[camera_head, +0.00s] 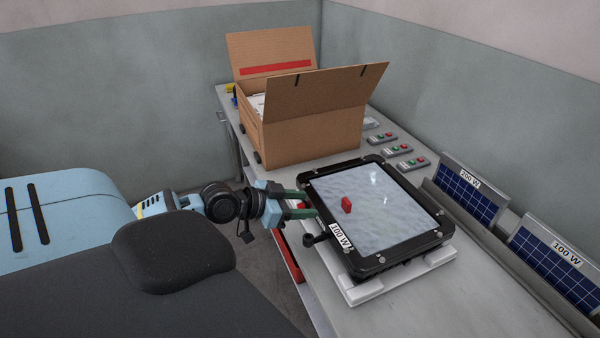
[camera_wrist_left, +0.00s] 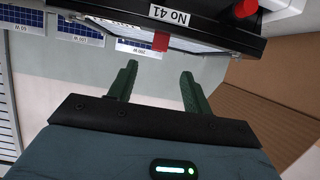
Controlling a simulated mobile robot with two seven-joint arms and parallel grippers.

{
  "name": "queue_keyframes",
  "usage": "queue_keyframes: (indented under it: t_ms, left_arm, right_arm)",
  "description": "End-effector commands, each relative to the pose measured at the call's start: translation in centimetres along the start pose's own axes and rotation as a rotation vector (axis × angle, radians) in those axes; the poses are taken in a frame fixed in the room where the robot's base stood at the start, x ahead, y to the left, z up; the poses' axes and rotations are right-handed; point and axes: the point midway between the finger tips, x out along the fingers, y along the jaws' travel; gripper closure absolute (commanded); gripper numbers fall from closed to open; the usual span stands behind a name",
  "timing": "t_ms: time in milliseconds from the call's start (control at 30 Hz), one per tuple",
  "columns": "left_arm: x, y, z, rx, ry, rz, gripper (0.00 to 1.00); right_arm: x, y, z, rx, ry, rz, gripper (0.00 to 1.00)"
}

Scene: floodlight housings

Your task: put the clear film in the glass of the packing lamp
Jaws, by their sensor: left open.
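The packing lamp (camera_head: 437,237) is a black-framed floodlight marked 100 W, lying face up on a white stand on the bench. Its glass (camera_head: 395,225) looks pale and mottled with small glints. A small red tab (camera_head: 346,205) stands up from the glass; it also appears in the left wrist view (camera_wrist_left: 161,41). I cannot make out the clear film's edges or tell it from the glass. My left gripper (camera_head: 307,203) is open and empty at the lamp's left edge, its green fingers apart. In the left wrist view the fingers (camera_wrist_left: 160,70) point toward the frame marked No 41.
An open cardboard box (camera_head: 310,130) stands behind the lamp. Small switch boxes (camera_head: 397,150) with red and green buttons line the bench's right side. Solar panels marked 200 W (camera_head: 466,195) and 100 W (camera_head: 560,265) lean at the right. The bench front is clear.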

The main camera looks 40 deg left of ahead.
Motion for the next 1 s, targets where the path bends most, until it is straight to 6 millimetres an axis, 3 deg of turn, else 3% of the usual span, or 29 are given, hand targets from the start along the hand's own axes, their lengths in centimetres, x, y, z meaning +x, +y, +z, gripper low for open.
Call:
queue_keyframes:
  t_ms: [167, 233, 367, 467, 600, 700, 800, 900, 1000]
  left_arm:
    - [0.0, 0.0, 0.1, 0.000, -0.001, -0.001, 0.50]
    - [0.1, 0.3, 0.9, -0.006, -0.010, -0.003, 0.50]
    - [0.3, 2.4, 6.3, -0.041, -0.065, -0.021, 0.50]
    - [-0.2, 6.0, 13.0, -0.079, -0.140, -0.047, 0.50]
    - [-2.2, 12.9, 22.1, -0.125, -0.255, -0.083, 0.50]
    - [-4.3, 18.3, 26.9, -0.150, -0.328, -0.104, 0.50]
    - [-6.2, 23.0, 29.9, -0.165, -0.386, -0.120, 0.50]
    - [-7.7, 26.5, 31.6, -0.172, -0.426, -0.132, 0.50]
    - [-8.6, 28.6, 32.3, -0.173, -0.448, -0.139, 0.50]
  right_arm:
    - [0.0, 0.0, 0.1, 0.000, -0.001, 0.000, 0.06]
    - [0.0, 0.0, 0.1, 0.000, -0.001, 0.000, 0.06]
    - [0.0, 0.0, 0.1, 0.000, -0.002, 0.000, 0.06]
    - [0.0, 0.0, 0.1, 0.000, -0.002, 0.000, 0.06]
    - [-0.1, 0.0, 0.1, -0.001, -0.002, 0.000, 0.06]
    - [-0.1, 0.0, 0.1, -0.001, -0.002, 0.000, 0.06]
    - [-0.1, 0.1, 0.1, -0.002, -0.002, 0.000, 0.06]
    - [-0.1, 0.1, 0.1, -0.003, -0.001, 0.000, 0.06]
    - [-0.1, 0.1, 0.1, -0.004, -0.001, 0.000, 0.06]
